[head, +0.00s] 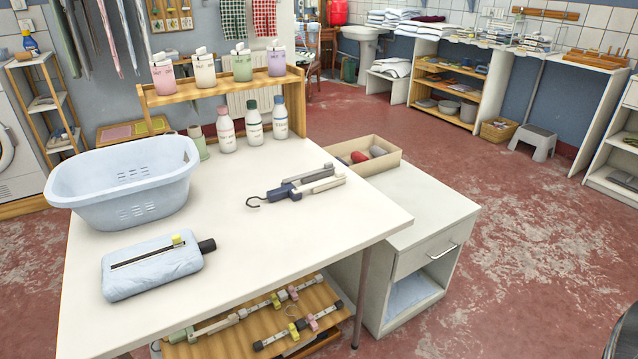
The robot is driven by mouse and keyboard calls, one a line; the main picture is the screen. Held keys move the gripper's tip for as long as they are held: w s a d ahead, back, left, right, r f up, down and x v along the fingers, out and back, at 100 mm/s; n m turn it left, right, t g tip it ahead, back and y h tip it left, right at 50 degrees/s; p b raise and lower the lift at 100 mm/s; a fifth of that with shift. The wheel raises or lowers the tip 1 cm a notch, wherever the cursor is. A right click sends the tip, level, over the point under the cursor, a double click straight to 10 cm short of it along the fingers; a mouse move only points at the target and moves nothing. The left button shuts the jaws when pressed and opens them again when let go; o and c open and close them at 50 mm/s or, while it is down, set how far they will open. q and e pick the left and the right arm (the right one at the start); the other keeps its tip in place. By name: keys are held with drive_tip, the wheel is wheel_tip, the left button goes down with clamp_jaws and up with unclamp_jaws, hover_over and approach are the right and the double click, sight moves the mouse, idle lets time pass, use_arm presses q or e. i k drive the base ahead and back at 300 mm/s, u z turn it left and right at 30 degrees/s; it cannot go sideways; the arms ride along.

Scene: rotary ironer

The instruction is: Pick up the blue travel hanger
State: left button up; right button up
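A folding travel hanger (284,191) lies on the white table near its right side. It has a dark blue middle, grey arms folded toward the right, and a dark hook pointing left. Nothing covers it. Neither of my grippers shows in the head view.
A light blue basket (125,190) and a pale blue padded piece with a black knob (150,268) stand on the table's left side. Several bottles (253,122) stand behind the hanger. A tray (388,161) sits on the white cabinet (425,215) to the right. The table's front middle is clear.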

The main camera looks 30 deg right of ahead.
sight(285, 190)
drive_tip(key=u, duration=2.1)
drive_tip(key=k, duration=1.5)
drive_tip(key=z, duration=2.1)
drive_tip(key=i, duration=1.5)
